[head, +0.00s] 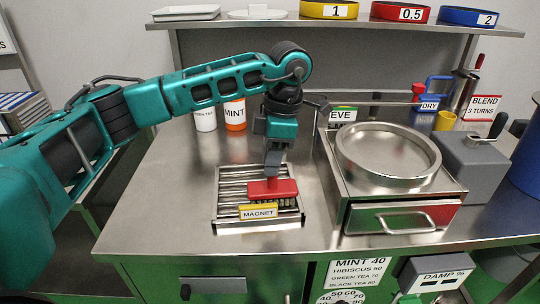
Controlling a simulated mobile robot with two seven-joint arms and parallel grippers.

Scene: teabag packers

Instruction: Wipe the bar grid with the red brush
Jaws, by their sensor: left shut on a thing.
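The bar grid (230,190) is a set of metal bars in a frame set in the steel worktop, with a yellow "MAGNET" label (258,212) at its front. The red brush (273,189) is over the right front part of the grid, its dark bristles pointing down at the bars just behind the label. My left gripper (273,168) points down from above and is shut on the brush's upright handle. Whether the bristles touch the bars is hard to tell. My right gripper is not in view.
A sieve unit with a round steel pan (388,153) and a drawer (403,216) stands right of the grid. White and orange cups (235,115) stand behind it. A shelf (340,24) with coloured rings runs across the back. The worktop (155,200) left of the grid is clear.

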